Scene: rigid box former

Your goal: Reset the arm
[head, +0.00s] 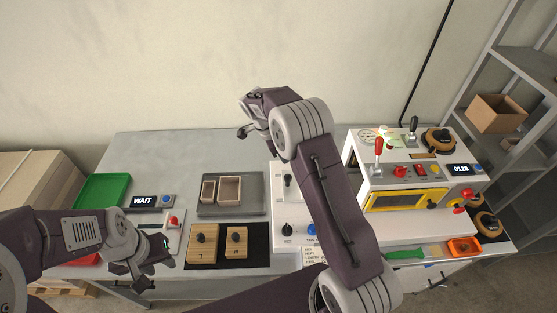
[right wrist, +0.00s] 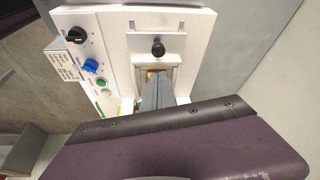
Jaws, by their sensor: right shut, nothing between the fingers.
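My right arm reaches up across the middle of the head view, and its gripper (head: 245,120) is raised above the back of the table, over the area behind the white machine (head: 282,207). In the right wrist view the right gripper's fingers (right wrist: 155,88) are together with nothing between them. They point toward the white machine (right wrist: 110,65), near a framed opening below a black knob (right wrist: 158,47); the gap to it is unclear. My left gripper (head: 135,275) hangs low over the front left of the table, and its finger opening is unclear.
A grey tray with two small boxes (head: 228,188) and two wooden blocks with knobs (head: 203,240) lie left of the white machine. A second machine (head: 405,175) with levers stands right, beside shelves (head: 520,120).

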